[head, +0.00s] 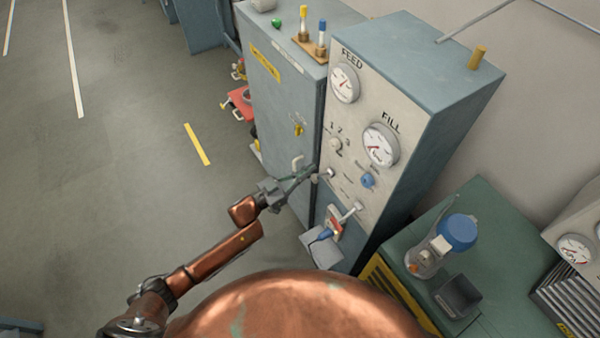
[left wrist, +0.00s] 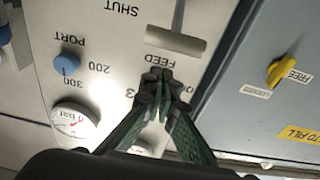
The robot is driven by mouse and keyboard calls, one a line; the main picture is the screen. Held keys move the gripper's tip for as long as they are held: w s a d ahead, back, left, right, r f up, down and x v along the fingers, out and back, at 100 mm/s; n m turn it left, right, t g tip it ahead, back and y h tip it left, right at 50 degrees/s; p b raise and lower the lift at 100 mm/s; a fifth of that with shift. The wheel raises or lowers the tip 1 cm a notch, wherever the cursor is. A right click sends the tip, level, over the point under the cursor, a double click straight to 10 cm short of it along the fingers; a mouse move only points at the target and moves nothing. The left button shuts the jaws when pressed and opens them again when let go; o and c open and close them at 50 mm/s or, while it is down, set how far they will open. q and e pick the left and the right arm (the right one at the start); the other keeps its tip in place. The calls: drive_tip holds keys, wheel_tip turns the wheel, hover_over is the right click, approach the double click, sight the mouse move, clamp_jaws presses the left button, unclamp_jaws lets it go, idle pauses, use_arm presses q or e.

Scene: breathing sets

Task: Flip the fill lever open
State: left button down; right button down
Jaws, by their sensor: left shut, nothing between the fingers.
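The grey cabinet's pale control panel carries the fill gauge (head: 380,145). A short pale lever (head: 330,173) sits at the panel's left, and another pale lever (head: 352,211) is lower down. In the left wrist view, upside down, a pale T-shaped lever (left wrist: 175,40) stands by the FEED lettering, with SHUT nearby. I cannot read a label that marks the fill lever. My left gripper (head: 314,170) is at the panel's left side; its fingertips (left wrist: 160,78) are shut together, empty, close to the T-shaped lever. Contact cannot be told. My right gripper is not in view.
A blue knob (head: 367,180) and the feed gauge (head: 344,83) are on the panel. A blue-grey cabinet door with a yellow latch (left wrist: 287,72) adjoins it. A green bench (head: 500,240) stands at right. The floor (head: 110,150) at left is mostly clear.

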use_arm(q)
drive_tip(key=shift+s+a+f, duration=0.1)
drive_tip(key=shift+a+f, duration=0.05)
drive_tip(key=shift+f, duration=0.5)
drive_tip(key=shift+s+a+f, duration=0.1)
drive_tip(key=shift+f, duration=0.55)
drive_tip(key=shift+a, duration=0.1)
